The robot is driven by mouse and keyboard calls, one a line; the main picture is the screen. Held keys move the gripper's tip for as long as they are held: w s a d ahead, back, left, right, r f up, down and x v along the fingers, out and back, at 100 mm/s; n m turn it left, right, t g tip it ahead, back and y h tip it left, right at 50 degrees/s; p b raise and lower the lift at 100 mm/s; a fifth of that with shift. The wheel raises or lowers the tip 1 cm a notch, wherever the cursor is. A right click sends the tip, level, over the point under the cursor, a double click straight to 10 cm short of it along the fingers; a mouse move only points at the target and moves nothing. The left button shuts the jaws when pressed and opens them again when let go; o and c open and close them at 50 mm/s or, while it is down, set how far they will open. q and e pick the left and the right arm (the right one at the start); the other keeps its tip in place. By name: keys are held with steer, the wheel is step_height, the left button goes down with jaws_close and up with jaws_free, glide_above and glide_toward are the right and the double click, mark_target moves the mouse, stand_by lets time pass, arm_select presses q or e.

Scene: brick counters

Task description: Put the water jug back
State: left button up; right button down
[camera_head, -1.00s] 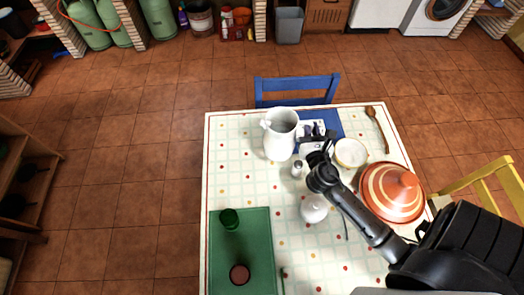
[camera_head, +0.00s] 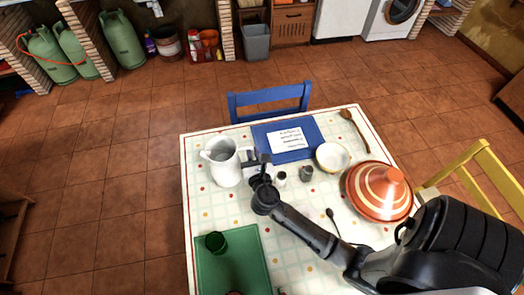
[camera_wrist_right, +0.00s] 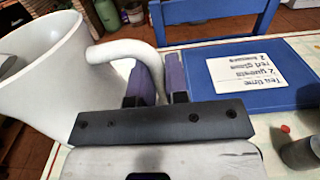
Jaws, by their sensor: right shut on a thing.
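The white water jug (camera_head: 225,168) is near the far left part of the table, left of the blue mat. My right gripper (camera_head: 257,160) is at its handle side. In the right wrist view the jug (camera_wrist_right: 48,75) fills the left side, and its curved handle passes between the fingers of my right gripper (camera_wrist_right: 160,85), which is shut on it. The jug looks upright. Its base is out of the wrist view, and I cannot tell whether it touches the table. My left gripper is out of view.
The blue mat (camera_head: 304,151) holds a written card (camera_head: 287,140). Right of my gripper are a small shaker (camera_head: 282,178), a grey cup (camera_head: 306,173), a bowl (camera_head: 332,157) and an orange tagine (camera_head: 380,190). A green glass (camera_head: 215,242) stands on the green mat (camera_head: 236,268).

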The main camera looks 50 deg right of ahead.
steer(key=shift+w+a+f, duration=0.1)
steer(key=shift+w+f, duration=0.05)
step_height(320, 180, down, 4)
steer(key=shift+r+b, duration=0.25)
steer(key=shift+b, duration=0.75)
steer(key=shift+f, duration=0.1)
steer(key=shift+f, duration=0.15)
steer(key=c, duration=1.1)
jaws_free()
steer(key=shift+f, duration=0.1)
